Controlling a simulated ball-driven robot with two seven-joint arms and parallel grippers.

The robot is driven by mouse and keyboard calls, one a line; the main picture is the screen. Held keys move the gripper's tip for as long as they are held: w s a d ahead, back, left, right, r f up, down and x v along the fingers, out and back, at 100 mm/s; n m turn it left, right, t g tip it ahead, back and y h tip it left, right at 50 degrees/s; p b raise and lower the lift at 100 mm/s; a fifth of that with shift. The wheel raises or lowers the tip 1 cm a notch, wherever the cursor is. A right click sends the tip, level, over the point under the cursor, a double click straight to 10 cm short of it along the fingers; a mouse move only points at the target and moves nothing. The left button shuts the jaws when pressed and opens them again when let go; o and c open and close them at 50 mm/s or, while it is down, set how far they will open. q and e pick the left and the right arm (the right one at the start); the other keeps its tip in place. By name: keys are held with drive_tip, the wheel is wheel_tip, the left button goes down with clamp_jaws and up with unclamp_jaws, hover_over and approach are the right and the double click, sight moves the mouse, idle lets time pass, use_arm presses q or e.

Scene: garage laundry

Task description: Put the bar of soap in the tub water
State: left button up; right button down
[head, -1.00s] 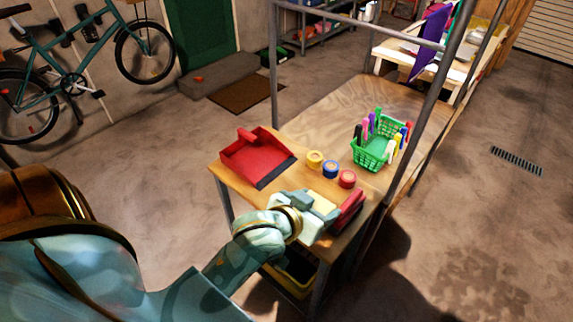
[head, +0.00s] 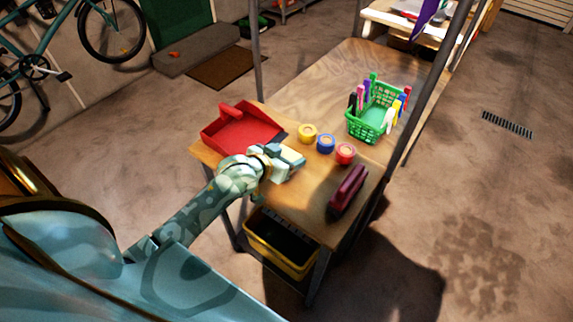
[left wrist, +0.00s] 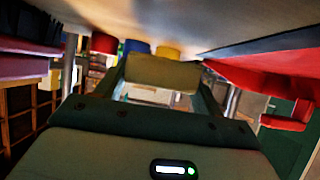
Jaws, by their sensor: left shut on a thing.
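My left gripper (head: 284,162) is over the near part of the wooden bench, between the red dustpan and the dark red object. It is shut on a pale tan block, which looks like the bar of soap (left wrist: 162,70); in the left wrist view the block sits between the two fingers. In the head view the fingers mostly hide the block. I see no tub of water that I can make out. A yellow-rimmed bin (head: 265,260) with a dark inside stands under the bench; its contents are not clear. My right gripper is out of view.
Metal posts rise at the bench edges.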

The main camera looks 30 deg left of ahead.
use_arm(q)
wheel_tip(320, 180, down, 4)
drive_tip(key=shift+r+b, duration=0.25)
drive_tip(key=shift+b, duration=0.5)
drive_tip(key=shift+r, duration=0.15)
drive_tip(key=o, duration=1)
drive_tip(key=shift+o, duration=0.2)
